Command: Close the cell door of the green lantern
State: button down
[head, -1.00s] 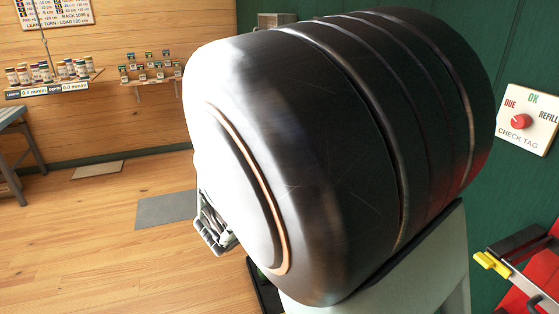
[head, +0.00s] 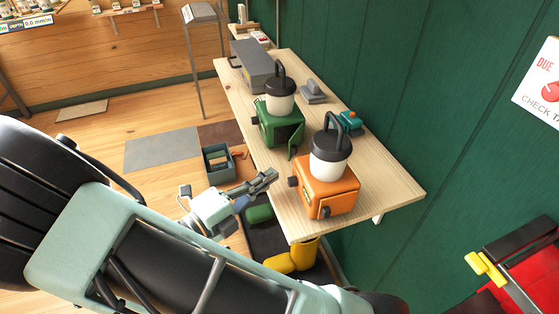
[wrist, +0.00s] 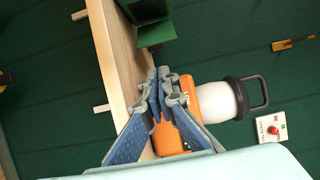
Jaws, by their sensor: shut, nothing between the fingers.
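The green lantern (head: 268,128) stands upright on a wooden wall shelf, with a black handle and white globe. Its green cell door (head: 294,140) stands open, swung out at the lantern's right side toward the orange lantern (head: 330,192). My gripper (head: 268,177) is shut and empty, just off the shelf's left edge, left of the orange lantern and nearer me than the green one. In the wrist view, my shut fingers (wrist: 158,76) point toward the green lantern (wrist: 155,33) at the top, seen only in part. The orange lantern (wrist: 168,135) is partly hidden behind the fingers.
The wooden shelf (head: 392,192) runs along the green wall. A grey box (head: 252,66), a grey block (head: 313,92) and a small teal item (head: 350,122) sit on it. Yellow and green boots (head: 292,260) stand below. A red cart (head: 520,270) is at the lower right.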

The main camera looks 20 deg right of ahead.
aim_at(298, 143)
jog(key=b+x, duration=0.1)
jog(key=x, duration=0.8)
jog(key=shift+d, duration=0.15)
jog(key=shift+r+g, duration=0.15)
jog(key=shift+g, duration=0.15)
